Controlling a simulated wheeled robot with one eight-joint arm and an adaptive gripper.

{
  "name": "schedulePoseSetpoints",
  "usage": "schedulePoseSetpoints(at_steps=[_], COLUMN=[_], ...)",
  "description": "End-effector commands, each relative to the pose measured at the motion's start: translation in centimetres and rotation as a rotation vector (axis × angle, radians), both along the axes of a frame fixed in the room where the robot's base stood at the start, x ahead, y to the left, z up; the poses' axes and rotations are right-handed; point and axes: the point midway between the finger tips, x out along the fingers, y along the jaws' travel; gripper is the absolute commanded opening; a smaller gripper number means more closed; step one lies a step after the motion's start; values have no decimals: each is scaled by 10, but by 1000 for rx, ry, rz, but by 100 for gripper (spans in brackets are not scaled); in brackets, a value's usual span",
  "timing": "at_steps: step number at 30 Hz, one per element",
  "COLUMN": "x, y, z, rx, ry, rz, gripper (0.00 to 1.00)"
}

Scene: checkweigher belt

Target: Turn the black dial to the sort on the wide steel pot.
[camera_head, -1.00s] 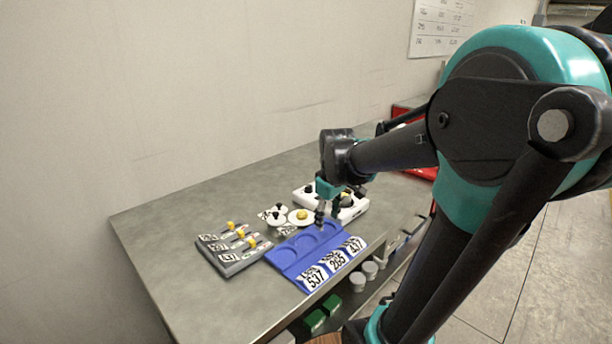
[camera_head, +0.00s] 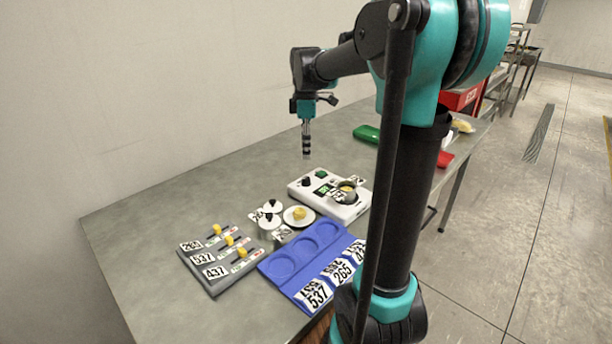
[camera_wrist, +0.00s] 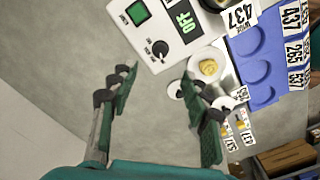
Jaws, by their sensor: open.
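The black dial (camera_head: 307,181) sits on the white checkweigher (camera_head: 352,212), near its left end. In the wrist view the dial (camera_wrist: 160,48) lies beside a green button (camera_wrist: 137,12) and a display (camera_wrist: 184,22) reading OFF. A steel pot (camera_head: 346,196) with something yellow on it stands on the checkweigher, with a 437 tag next to it. In the wrist view the pot is mostly cut off at the top. My gripper (camera_head: 306,154) points down, open and empty, above and apart from the checkweigher; its fingers (camera_wrist: 158,92) are spread below the dial in the wrist view.
Two small steel pots (camera_head: 270,225) and a white plate (camera_head: 290,220) with a yellow item stand left of the checkweigher. A blue tray (camera_head: 278,272) with numbered tags and a grey slider board (camera_head: 216,285) lie in front. The bench's back left is clear.

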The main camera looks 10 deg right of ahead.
Motion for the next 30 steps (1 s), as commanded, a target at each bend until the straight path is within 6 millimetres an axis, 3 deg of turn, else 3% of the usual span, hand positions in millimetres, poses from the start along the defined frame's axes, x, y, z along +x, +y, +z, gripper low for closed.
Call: schedulePoseSetpoints(at_steps=[9, 15, 21, 30], x=[0, 0, 0, 0], y=[0, 0, 0, 0], z=[-64, -93, -106, -107], rx=[0, 0, 0, 0], ry=[0, 0, 0, 0], rz=[-1, -1, -1, -1], gripper=[48, 48, 48, 47])
